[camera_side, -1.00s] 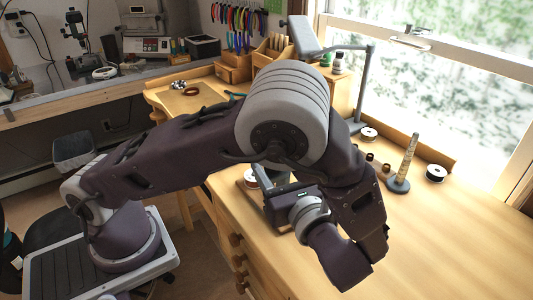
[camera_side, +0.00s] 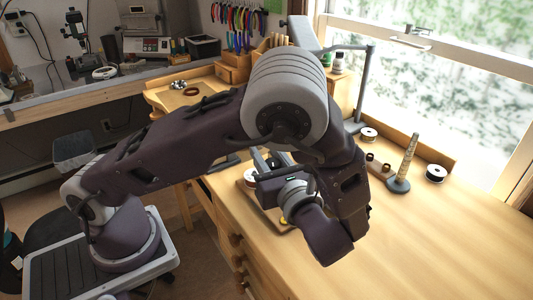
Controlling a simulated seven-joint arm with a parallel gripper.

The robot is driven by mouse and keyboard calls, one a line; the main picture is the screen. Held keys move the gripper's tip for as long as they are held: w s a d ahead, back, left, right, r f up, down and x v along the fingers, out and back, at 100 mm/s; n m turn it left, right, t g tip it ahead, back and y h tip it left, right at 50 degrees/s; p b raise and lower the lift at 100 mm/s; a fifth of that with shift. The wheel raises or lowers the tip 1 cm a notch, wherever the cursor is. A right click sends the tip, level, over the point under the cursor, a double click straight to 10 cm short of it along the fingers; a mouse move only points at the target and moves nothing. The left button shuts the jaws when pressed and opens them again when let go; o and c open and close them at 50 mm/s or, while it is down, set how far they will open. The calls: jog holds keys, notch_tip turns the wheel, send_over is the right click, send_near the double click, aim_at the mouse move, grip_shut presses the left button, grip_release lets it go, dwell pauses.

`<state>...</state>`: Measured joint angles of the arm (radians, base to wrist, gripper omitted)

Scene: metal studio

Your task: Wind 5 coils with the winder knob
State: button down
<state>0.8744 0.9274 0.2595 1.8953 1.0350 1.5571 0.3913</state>
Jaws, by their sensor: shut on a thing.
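My gripper (camera_side: 272,186) is over the near-left part of the bench, at the winder. It is shut, and my wrist and forearm cover most of it. The winder shows only in part: a wooden base (camera_side: 272,214) under the gripper and a pale round piece (camera_side: 250,178) to its left. The winder knob is hidden behind my wrist, where the gripper closes. The wire and any coils on the winder cannot be made out.
A tapered ring mandrel (camera_side: 407,160) stands upright on the bench to the right. A dark-sided spool (camera_side: 435,173) is beside it, and another spool (camera_side: 368,134) lies behind. A lamp post (camera_side: 362,90) rises at the back. The front right of the bench (camera_side: 430,240) is clear.

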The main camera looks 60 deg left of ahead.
aim_at(273, 167)
jog(key=m+t+h, duration=0.1)
jog(key=t, duration=0.1)
jog(key=m+t+h, duration=0.1)
jog(key=m+t, duration=0.1)
jog(key=w+m+t+h, duration=0.1)
jog(key=m+t, duration=0.1)
jog(key=t, duration=0.1)
jog(key=shift+w+d, duration=0.1)
jog(key=shift+d, duration=0.25)
jog(key=shift+w+d+m+t+h, duration=0.2)
jog(key=shift+m+t+h, duration=0.75)
jog(key=shift+h, duration=0.2)
jog(key=shift+w+d+m+t+h, duration=0.15)
jog(key=shift+m+t+h, duration=0.7)
jog(key=shift+t+h, duration=0.25)
jog(key=c, duration=1.1)
grip_release()
jog(key=shift+o, duration=0.2)
jog(key=v, duration=0.7)
